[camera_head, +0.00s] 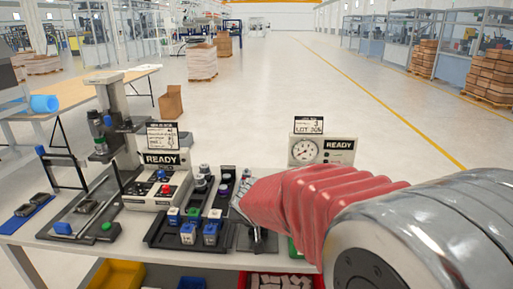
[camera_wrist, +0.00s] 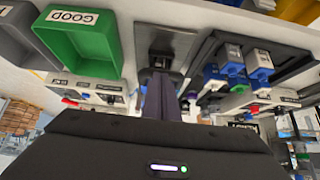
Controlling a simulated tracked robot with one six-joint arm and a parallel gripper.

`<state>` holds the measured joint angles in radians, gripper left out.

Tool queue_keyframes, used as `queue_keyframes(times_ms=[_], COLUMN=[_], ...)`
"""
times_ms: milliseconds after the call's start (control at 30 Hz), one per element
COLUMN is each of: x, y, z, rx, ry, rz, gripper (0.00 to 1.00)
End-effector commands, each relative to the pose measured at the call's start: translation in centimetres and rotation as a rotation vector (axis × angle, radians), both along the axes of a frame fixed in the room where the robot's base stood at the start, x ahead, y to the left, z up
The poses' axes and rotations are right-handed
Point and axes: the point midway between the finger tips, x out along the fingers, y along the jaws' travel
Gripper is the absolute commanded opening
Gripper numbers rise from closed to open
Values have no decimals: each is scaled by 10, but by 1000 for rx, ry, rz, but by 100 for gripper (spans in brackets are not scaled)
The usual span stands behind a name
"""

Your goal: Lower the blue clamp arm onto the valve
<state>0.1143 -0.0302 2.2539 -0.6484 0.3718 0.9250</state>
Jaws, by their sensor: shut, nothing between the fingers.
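My gripper (camera_head: 244,205) shows in the head view at the end of the red sleeve, low over the bench. In the wrist view its fingers (camera_wrist: 161,97) are together with nothing between them, pointing at a dark metal fixture plate (camera_wrist: 167,40). The fixture also shows beside the sleeve in the head view (camera_head: 258,241), largely covered by my arm. I cannot make out a blue clamp arm or a seated valve there; my gripper and sleeve may hide them. Several blue-and-white blocks, possibly valves, stand in a black tray (camera_head: 157,239) left of my gripper.
A gauge panel marked READY (camera_head: 342,146) stands behind my sleeve. A second READY box (camera_head: 161,159) and a press column (camera_head: 112,105) stand left. A green bin marked GOOD (camera_wrist: 75,45) lies beside the fixture. Yellow (camera_head: 117,274) and red bins sit below the bench.

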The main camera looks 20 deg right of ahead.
Motion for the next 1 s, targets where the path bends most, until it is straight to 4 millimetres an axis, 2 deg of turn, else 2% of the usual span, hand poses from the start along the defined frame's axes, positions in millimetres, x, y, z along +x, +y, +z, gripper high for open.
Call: queue_keyframes(times_ms=[33, 133, 267, 500, 1000], x=[-10, -9, -8, -12, -69], y=[-2, -3, -3, -4, 28], z=[-21, -13, 4, 48, 41], rx=[6, 4, 3, -3, -2], ry=[48, 42, 28, -20, -24], rz=[-11, -9, -8, -1, 6], gripper=[0, 0, 0, 0, 0])
